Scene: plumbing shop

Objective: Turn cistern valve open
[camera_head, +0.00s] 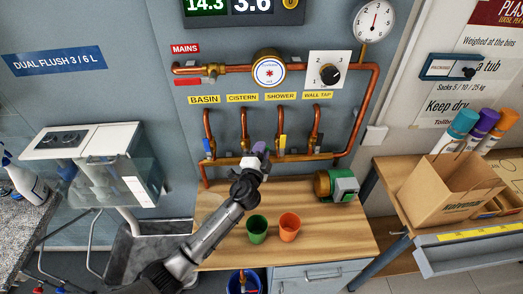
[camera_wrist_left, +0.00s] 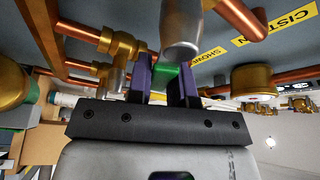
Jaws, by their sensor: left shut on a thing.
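The cistern valve sits on the copper pipe (camera_head: 243,128) under the yellow CISTERN label (camera_head: 242,98); in the head view my gripper hides most of it. My left gripper (camera_head: 261,154) reaches it from below. In the left wrist view the purple fingers of my left gripper (camera_wrist_left: 163,84) are closed on a green handle (camera_wrist_left: 160,70), of which only a small part shows between them. Which way this handle points is hard to tell. A grey metal cylinder (camera_wrist_left: 181,40) stands close in front of the fingers. My right gripper is not in view.
The blue basin lever (camera_head: 208,147) is left of my gripper, the yellow shower lever (camera_head: 282,143) close to its right. Below are a green cup (camera_head: 257,229), an orange cup (camera_head: 289,226) and a green pump (camera_head: 343,185) on the wooden bench (camera_head: 340,235).

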